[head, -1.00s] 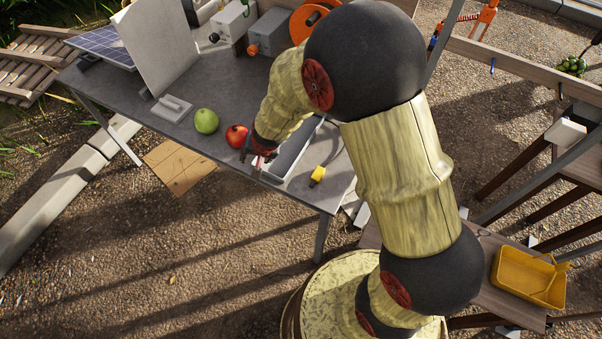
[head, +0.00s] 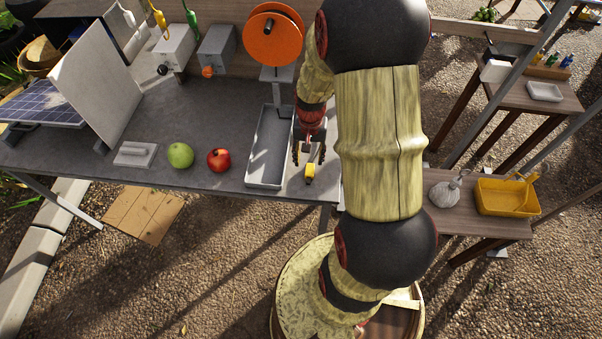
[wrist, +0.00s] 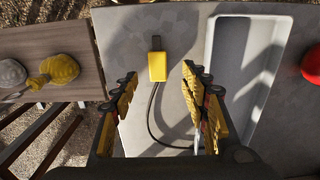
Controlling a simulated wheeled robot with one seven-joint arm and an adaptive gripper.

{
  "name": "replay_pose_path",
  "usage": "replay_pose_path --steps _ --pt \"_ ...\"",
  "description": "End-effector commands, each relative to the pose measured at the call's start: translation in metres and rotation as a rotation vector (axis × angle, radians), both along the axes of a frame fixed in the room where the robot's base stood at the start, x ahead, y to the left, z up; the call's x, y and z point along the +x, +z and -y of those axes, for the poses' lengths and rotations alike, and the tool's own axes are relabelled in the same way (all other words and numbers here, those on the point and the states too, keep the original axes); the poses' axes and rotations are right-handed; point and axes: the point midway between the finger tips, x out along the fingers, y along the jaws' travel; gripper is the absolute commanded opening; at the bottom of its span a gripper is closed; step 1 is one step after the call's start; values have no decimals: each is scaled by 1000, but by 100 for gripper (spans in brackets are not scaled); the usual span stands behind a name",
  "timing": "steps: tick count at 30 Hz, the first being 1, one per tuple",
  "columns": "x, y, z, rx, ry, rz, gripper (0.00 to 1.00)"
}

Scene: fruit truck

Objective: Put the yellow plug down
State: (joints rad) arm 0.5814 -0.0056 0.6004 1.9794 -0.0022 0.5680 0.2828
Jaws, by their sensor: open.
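The yellow plug (head: 310,172) lies on the grey table (head: 215,115) near its front edge, just right of the long pale tray (head: 254,160). In the wrist view the plug (wrist: 158,67) shows as a yellow block with a dark end, and a dark cable curves from it across the table. My gripper (head: 309,157) is open and points down close to the plug. In the wrist view its two fingers stand apart on either side, with the plug centred beyond the gap between their tips. I see no finger touching the plug.
A red apple (head: 219,160) and a green apple (head: 180,155) sit left of the tray. An orange reel (head: 273,34) stands behind it. A side table to the right holds a yellow bin (head: 507,197). The table's middle left is clear.

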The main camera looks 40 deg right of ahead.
Motion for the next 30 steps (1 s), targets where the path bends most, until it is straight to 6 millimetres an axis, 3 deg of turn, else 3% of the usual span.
replay_pose_path --steps 11,18,26,30 --pt "-1 -36 1 2 1 -2 45" --pt "-2 -70 4 2 1 -1 45" --pt "-1 -74 4 0 1 1 45" --pt "-1 -74 4 1 1 1 39"
